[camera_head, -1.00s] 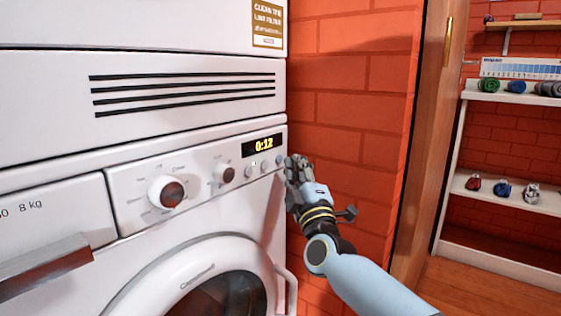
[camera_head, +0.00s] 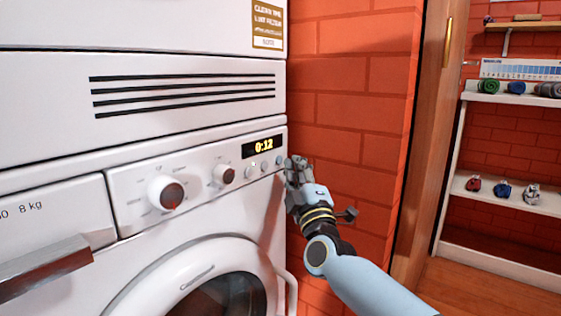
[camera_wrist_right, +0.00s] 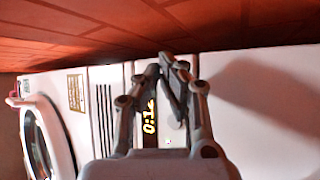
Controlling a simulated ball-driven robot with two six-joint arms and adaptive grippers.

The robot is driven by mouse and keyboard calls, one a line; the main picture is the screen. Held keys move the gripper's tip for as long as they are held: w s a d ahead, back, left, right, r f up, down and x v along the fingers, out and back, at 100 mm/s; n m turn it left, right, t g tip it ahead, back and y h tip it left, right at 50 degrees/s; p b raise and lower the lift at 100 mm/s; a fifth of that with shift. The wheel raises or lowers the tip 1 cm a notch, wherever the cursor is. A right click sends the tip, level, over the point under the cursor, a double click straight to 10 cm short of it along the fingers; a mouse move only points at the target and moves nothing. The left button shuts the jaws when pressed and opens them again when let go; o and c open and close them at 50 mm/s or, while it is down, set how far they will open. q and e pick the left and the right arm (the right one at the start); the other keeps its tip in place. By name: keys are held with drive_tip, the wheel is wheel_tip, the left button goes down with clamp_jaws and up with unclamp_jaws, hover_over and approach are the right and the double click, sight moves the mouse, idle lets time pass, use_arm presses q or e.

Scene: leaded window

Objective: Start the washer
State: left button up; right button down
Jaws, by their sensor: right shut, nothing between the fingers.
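The white washer (camera_head: 75,190) fills the left of the head view. Its panel carries a large dial (camera_head: 168,193), a smaller knob (camera_head: 224,174) and a lit display (camera_head: 264,145) reading 0:12. A row of small round buttons (camera_head: 265,165) sits below the display. The round door (camera_head: 200,262) is partly in view at the bottom. My right gripper (camera_head: 294,163) is shut and empty at the panel's right end, close to the rightmost button; I cannot tell if it touches. In the right wrist view the gripper (camera_wrist_right: 168,62) is beside the display (camera_wrist_right: 149,125). My left gripper is out of view.
A red brick wall (camera_head: 350,80) stands close on the right of the washer, beside my right arm. Beyond it are a wooden door edge (camera_head: 432,130) and white shelves (camera_head: 520,200) with small items. A grey drawer handle (camera_head: 45,268) juts out at lower left.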

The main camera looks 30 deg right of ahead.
drive_tip(key=shift+w+r, duration=0.1)
drive_tip(key=shift+w, duration=0.05)
drive_tip(key=shift+w+a, duration=0.2)
drive_tip(key=shift+w, duration=0.1)
